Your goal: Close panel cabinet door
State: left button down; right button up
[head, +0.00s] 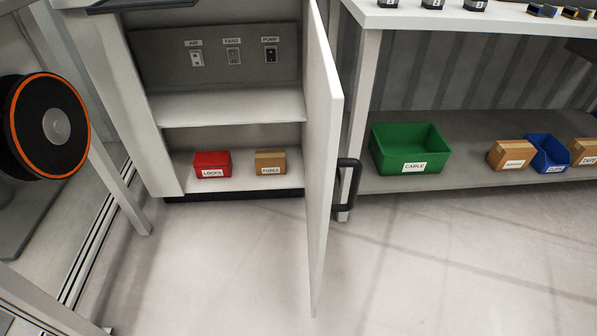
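The panel cabinet (233,108) stands at the upper left of the head view with its front open. Its pale door (323,150) is hinged on the right side and stands swung wide open, seen nearly edge-on. A black bar handle (348,188) sits on the door's outer face, on the right. Inside are switches labelled AIR, FANS and PUMP, a middle shelf, a red LOCKS box (212,164) and a brown FUSES box (270,162). Neither of my grippers shows in the head view.
A workbench (470,14) stands right of the door, its lower shelf (465,178) holding a green CABLE bin (409,149), a blue bin (549,152) and brown boxes. A black and orange reel (47,127) is at the left. The floor (220,255) before the cabinet is clear.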

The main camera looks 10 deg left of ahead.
aim_at(326, 98)
jog(key=i+l+u, duration=0.25)
jog(key=l+u, duration=0.25)
jog(key=i+l+u, duration=0.1)
jog(key=l+u, duration=0.15)
jog(key=l, duration=0.15)
jog(key=i+l+u, duration=0.2)
jog(key=l, duration=0.15)
jog(key=k+j, duration=0.05)
jog(key=k, duration=0.05)
